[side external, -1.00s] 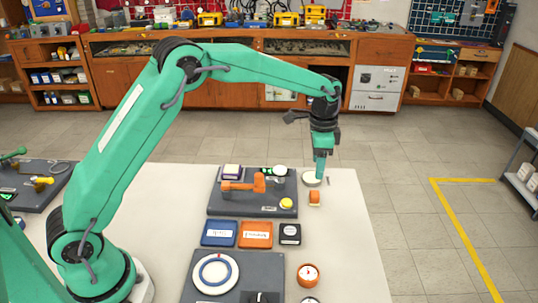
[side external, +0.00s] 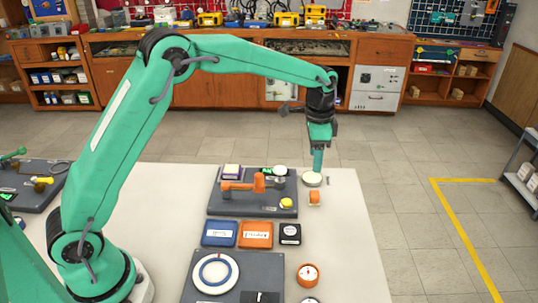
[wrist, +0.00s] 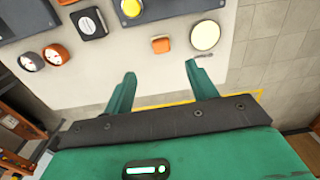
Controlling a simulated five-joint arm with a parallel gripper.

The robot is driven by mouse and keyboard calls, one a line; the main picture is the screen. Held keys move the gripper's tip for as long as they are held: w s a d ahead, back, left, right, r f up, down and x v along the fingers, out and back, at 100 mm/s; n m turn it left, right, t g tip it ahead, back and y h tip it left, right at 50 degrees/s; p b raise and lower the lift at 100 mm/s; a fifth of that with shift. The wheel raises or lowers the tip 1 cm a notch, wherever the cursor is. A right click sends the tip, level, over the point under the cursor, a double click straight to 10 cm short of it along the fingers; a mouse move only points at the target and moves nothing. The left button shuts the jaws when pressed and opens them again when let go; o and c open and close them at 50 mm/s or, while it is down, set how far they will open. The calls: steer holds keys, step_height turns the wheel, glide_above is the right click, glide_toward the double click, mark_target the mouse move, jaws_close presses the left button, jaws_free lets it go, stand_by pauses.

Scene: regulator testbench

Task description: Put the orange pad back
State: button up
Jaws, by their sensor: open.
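A small orange pad (side external: 314,198) lies on the white table, right of the dark grey test board (side external: 250,211). In the wrist view the small orange pad (wrist: 160,45) shows just beyond the fingertips, roughly centred between them. A larger orange square with a white label (side external: 256,235) lies in front of the board, between a blue labelled square (side external: 219,234) and a black one (side external: 290,234). My gripper (side external: 317,168) is open and empty, pointing down above the table near a pale round disc (side external: 312,180). Its two green fingers (wrist: 160,72) are apart, with nothing between them.
The board carries an orange handle-like part (side external: 242,186), a yellow button (side external: 286,203) and a white knob (side external: 280,170). An orange-rimmed dial (side external: 308,274) and a panel with a blue ring (side external: 215,274) are nearer. The table's right edge is close; bare table lies right of the pad.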

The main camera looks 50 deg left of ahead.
steer(key=s+a+r+n+t, duration=0.1)
steer(key=s+a+r+n, duration=0.1)
steer(key=s+r, duration=0.5)
steer(key=s+a+r+n+t, duration=0.25)
steer(key=s+r, duration=0.25)
steer(key=s, duration=0.3)
steer(key=s+a+f+n+t, duration=0.1)
steer(key=s+a+n+t, duration=0.1)
steer(key=s, duration=1.5)
steer(key=shift+a+f+n, duration=0.2)
steer(key=shift+a+n, duration=0.3)
steer(key=shift+n, duration=0.55)
